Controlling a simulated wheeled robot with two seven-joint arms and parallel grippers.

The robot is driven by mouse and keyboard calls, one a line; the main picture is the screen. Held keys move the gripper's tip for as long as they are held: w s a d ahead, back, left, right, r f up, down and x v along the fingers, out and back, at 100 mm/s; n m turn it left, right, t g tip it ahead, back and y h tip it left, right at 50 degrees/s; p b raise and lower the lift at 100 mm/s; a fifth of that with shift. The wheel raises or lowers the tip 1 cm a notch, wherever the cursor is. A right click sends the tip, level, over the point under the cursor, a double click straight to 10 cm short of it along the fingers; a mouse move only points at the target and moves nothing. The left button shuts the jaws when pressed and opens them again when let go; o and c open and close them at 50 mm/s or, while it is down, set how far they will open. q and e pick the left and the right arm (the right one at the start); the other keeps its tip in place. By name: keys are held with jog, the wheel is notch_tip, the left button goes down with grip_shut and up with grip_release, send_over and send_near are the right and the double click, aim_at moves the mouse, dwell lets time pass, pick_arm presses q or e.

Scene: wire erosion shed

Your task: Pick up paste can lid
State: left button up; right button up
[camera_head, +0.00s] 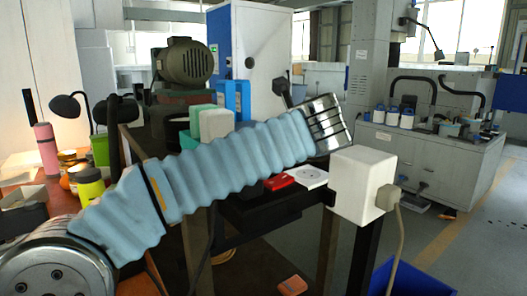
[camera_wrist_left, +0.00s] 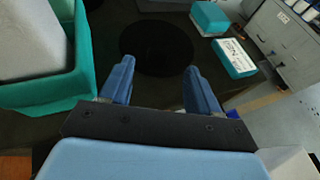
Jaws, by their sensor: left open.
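My left gripper (camera_wrist_left: 159,66) is open and empty, with its two blue fingers spread apart. A flat black disc (camera_wrist_left: 157,45), which may be the paste can lid, lies on a dark surface just beyond the fingertips. It sits roughly centred between them; the height gap cannot be told. In the head view my left arm, in a light-blue sleeve, crosses from lower left to upper centre and hides part of the bench. The gripper's fingers and the black disc cannot be made out there. My right gripper is in neither view.
A teal bin (camera_wrist_left: 70,85) with a grey block stands left of the fingers. A teal-and-white box (camera_wrist_left: 234,58) lies to the right.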

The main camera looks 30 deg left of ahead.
pick_arm(q)
jog(key=x, duration=0.4)
jog(key=shift+a+f, duration=0.15)
jog(key=shift+a, duration=0.1)
grip_shut()
